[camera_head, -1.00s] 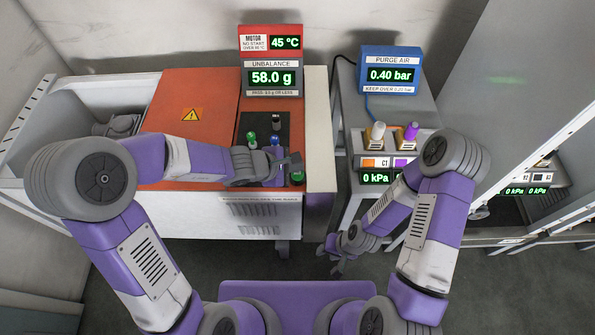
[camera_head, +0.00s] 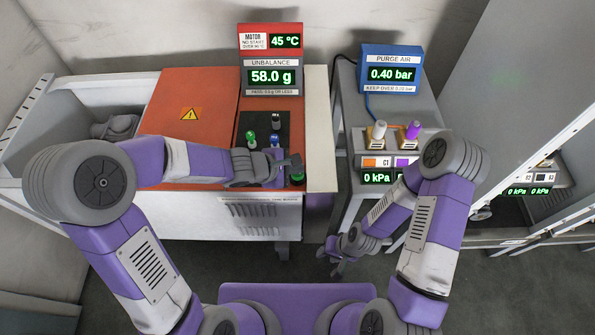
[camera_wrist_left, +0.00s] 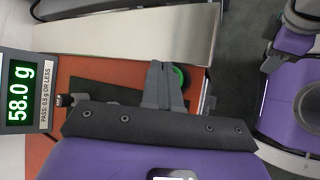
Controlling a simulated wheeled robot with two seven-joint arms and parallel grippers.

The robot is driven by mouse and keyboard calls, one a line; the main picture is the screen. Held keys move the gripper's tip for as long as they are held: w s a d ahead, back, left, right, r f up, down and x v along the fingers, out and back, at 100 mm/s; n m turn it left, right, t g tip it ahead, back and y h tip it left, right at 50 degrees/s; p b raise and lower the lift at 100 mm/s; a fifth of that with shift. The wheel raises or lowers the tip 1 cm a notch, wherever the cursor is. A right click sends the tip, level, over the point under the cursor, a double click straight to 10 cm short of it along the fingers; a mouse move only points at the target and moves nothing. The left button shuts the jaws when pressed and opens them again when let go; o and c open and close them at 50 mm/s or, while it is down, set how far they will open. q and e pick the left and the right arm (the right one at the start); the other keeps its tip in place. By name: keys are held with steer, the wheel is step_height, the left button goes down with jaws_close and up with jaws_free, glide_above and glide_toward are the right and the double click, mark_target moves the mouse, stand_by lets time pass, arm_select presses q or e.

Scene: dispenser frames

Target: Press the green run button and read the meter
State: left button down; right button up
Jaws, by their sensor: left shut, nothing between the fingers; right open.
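The green button (camera_head: 297,178) sits at the near right of the dark control panel on the orange machine, partly hidden by my left gripper (camera_head: 297,165). In the left wrist view the green button (camera_wrist_left: 181,77) shows just beside and behind the closed fingertips (camera_wrist_left: 160,70); I cannot tell whether they touch it. My left gripper is shut and empty over the panel. The unbalance meter (camera_head: 275,77) reads 58.0 g, with "0.5 g or less" on its label; it also shows in the left wrist view (camera_wrist_left: 20,92). My right gripper (camera_head: 338,264) is open, low in front of the grey cart.
The motor display (camera_head: 285,41) reads 45 °C. A green knob (camera_head: 252,139), a blue knob (camera_head: 274,140) and a black knob (camera_head: 276,121) stand on the panel near my left gripper. The purge air display (camera_head: 391,74) reads 0.40 bar. White (camera_head: 378,131) and purple (camera_head: 413,130) handles stand on the cart.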

mark_target(295, 175)
arm_select(q)
steer(key=shift+f+b, duration=0.35)
steer(key=shift+r, duration=0.1)
stand_by(0.5)
steer(key=shift+r+p, duration=0.75)
steer(key=shift+r, duration=0.05)
step_height(295, 175, up, 5)
steer(key=p, duration=0.4)
steer(key=shift+r+p, duration=0.1)
steer(key=shift+p, duration=0.25)
stand_by(0.3)
